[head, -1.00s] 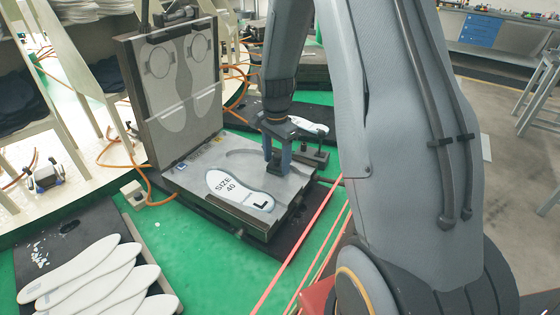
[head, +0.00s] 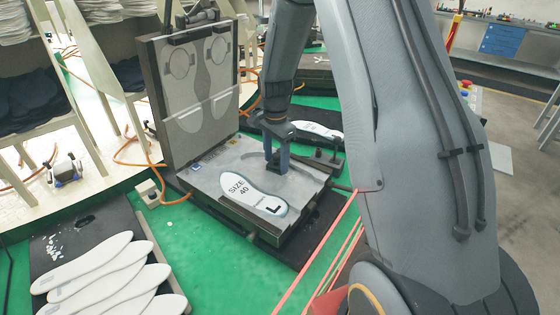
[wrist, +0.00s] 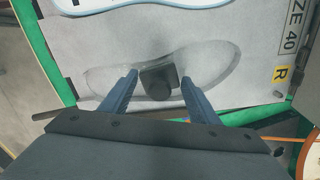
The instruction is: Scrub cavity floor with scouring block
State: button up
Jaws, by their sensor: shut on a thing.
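A grey mould plate (head: 222,172) lies flat, marked SIZE 40. Its near cavity holds a white insole (head: 252,192) marked L; the insole's edge also shows in the wrist view (wrist: 140,5). The other cavity (wrist: 205,62), by the yellow R label (wrist: 281,74), is empty of an insole and has a grey, smudged floor. My gripper (head: 277,166) is over this cavity, fingers pointing down. In the wrist view my gripper (wrist: 158,78) is shut on a dark scouring block (wrist: 157,84) within the cavity outline. Contact with the floor cannot be told.
The mould lid (head: 196,85) stands upright at the plate's back left. Several white insoles (head: 95,262) lie on a dark tray at lower left. Another station with a white insole (head: 318,131) is behind my gripper. Orange hoses (head: 127,155) run at left.

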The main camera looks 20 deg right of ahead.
jog(key=shift+r, duration=0.1)
jog(key=shift+s+d+p, duration=0.6)
jog(key=shift+s+d, duration=0.1)
jog(key=shift+s, duration=0.35)
jog(key=shift+s+d+p, duration=0.65)
jog(key=shift+s, duration=0.45)
jog(key=shift+s+d+p, duration=0.6)
jog(key=shift+s+d, duration=0.1)
jog(key=shift+s, duration=0.35)
jog(key=shift+s+d+f, duration=0.25)
jog(key=shift+s+d, duration=0.1)
jog(key=shift+s, duration=0.3)
jog(key=shift+s+p, duration=0.1)
jog(key=shift+p, duration=0.25)
notch_tip(320, 180, up, 2)
jog(key=shift+s+d+r+p, duration=0.1)
jog(key=shift+d+r+p, duration=0.1)
jog(key=shift+p, duration=0.55)
jog(key=shift+w+a+r+p, duration=0.1)
jog(key=shift+w+r+p, duration=0.05)
jog(key=shift+r+p, duration=0.65)
jog(key=shift+w+a+r+p, duration=0.1)
jog(key=shift+r+p, duration=0.35)
jog(key=shift+r, duration=0.65)
